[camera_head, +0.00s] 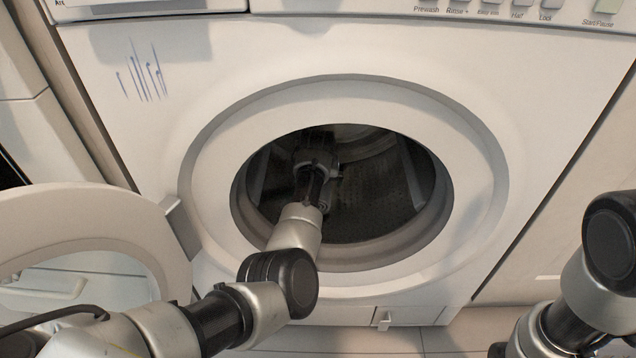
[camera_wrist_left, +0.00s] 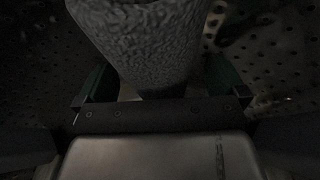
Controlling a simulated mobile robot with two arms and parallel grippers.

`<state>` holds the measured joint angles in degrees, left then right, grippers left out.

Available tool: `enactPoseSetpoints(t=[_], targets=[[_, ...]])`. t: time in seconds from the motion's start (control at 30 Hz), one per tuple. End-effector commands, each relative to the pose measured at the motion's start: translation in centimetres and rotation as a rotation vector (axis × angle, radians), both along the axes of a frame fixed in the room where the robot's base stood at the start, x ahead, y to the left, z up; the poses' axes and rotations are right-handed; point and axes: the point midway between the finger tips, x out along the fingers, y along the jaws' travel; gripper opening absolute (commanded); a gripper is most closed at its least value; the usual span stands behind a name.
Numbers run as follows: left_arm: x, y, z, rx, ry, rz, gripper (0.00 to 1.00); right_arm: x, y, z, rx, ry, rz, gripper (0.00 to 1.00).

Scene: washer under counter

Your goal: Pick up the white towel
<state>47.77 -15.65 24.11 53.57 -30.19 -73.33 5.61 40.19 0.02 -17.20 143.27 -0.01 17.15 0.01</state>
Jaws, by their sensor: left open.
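The towel (camera_wrist_left: 145,40) shows in the left wrist view as a rough-textured roll, looking grey in the dim drum. It stands between the two green-edged fingers of my left gripper (camera_wrist_left: 160,82), which are apart on either side of it. I cannot tell whether they touch it. In the head view my left gripper (camera_head: 318,148) is inside the drum, reached in through the round door opening. The towel is not to be made out in the head view, hidden by the gripper and the dark. My right gripper is out of view; only part of the right arm shows.
The perforated drum wall (camera_wrist_left: 265,75) lies close around the gripper.

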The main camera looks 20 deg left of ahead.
Motion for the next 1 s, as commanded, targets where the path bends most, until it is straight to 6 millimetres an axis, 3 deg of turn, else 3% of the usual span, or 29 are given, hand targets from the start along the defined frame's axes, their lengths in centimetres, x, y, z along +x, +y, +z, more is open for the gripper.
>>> enactPoseSetpoints(t=[0.03,0.4,0.73,0.97,1.0], targets=[[0.0,0.0,0.0,0.0,0.0,0.0,1.0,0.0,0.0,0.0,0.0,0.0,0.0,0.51],[0.0,0.0,0.1,0.0,-0.002,0.0,0.45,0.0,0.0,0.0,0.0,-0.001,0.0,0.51],[0.0,0.0,0.7,0.0,-0.001,0.0,0.45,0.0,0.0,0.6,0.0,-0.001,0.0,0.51],[0.1,0.0,3.9,-0.001,-0.002,0.001,0.45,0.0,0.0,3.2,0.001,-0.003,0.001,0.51],[0.1,0.0,4.7,-0.001,-0.003,0.001,0.45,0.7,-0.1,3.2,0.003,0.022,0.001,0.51]])
